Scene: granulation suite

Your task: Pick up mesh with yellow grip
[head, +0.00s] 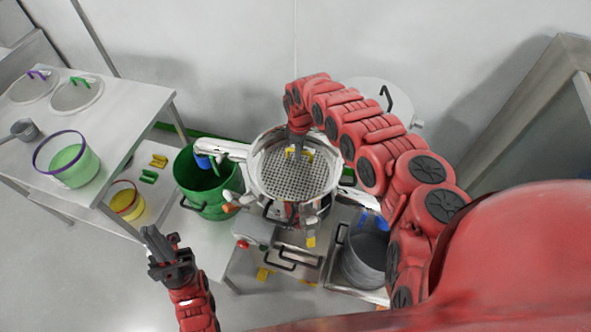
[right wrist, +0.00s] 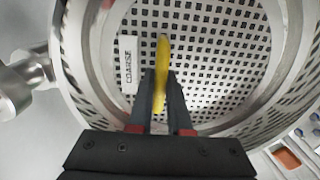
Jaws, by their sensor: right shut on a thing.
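The mesh with the yellow grip (head: 276,177) is a round perforated metal disc sitting inside the steel bowl of the machine (head: 254,185) in the head view. In the right wrist view its plate (right wrist: 213,50) has square holes and a "COARSE" label (right wrist: 128,65). My right gripper (right wrist: 160,88) reaches down into the bowl and is shut on the yellow grip (right wrist: 163,55). My left gripper (head: 160,250) is empty, low and left of the machine; its fingers look close together, and I cannot tell whether they are open.
A green bucket (head: 188,180) stands left of the machine and a grey pot (head: 362,262) stands right of it.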

